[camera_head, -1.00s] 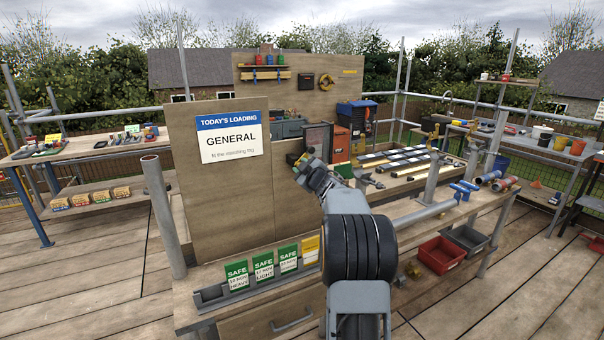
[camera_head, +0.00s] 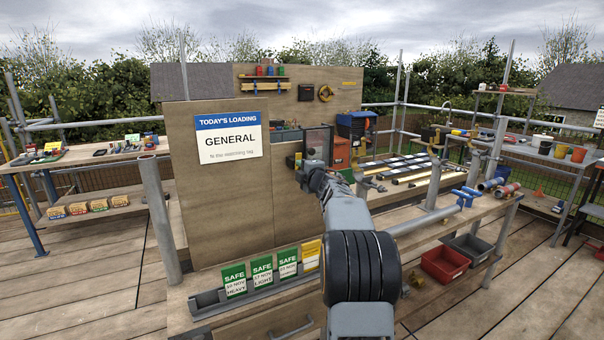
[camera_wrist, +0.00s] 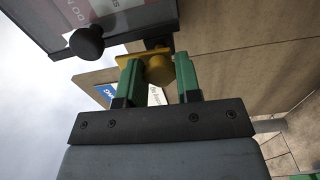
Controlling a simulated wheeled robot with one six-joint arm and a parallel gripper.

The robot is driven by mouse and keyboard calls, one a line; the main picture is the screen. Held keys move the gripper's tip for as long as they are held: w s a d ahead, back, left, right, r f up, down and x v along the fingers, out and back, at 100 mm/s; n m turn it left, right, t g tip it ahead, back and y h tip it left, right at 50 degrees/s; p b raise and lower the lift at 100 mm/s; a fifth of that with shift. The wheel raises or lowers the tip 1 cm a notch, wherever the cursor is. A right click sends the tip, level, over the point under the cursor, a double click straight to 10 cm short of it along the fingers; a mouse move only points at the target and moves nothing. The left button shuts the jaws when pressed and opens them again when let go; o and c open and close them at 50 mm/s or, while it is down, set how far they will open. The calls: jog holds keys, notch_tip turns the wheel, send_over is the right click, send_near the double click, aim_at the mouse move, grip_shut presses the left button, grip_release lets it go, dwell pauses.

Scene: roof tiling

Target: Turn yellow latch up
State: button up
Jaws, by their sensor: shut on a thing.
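The yellow latch (camera_wrist: 165,68) shows in the wrist view, next to the lower edge of a grey-framed clear panel (camera_wrist: 105,18) with a dark round knob (camera_wrist: 88,43). My gripper (camera_wrist: 160,82) has green fingers, one on each side of the latch's rounded yellow part, and is shut on it. In the head view my gripper (camera_head: 299,162) is at the right part of the plywood board, beside the framed panel (camera_head: 319,144). The latch is small there and mostly hidden by my wrist, so its exact angle is hard to tell.
The board carries a loading sign (camera_head: 229,137). Green and yellow tags (camera_head: 262,272) stand in a grey rack below. A red bin (camera_head: 444,263), a blue-handled pipe (camera_head: 425,219) and a bench with strips (camera_head: 405,166) lie to the right. The deck at left is clear.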

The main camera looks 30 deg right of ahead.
jog(key=shift+n, duration=0.4)
jog(key=o, duration=0.9)
jog(key=s+a+b, duration=0.1)
jog(key=s+a, duration=0.1)
jog(key=s, duration=1.1)
jog(key=shift+s+b, duration=0.3)
jog(key=shift+b, duration=0.05)
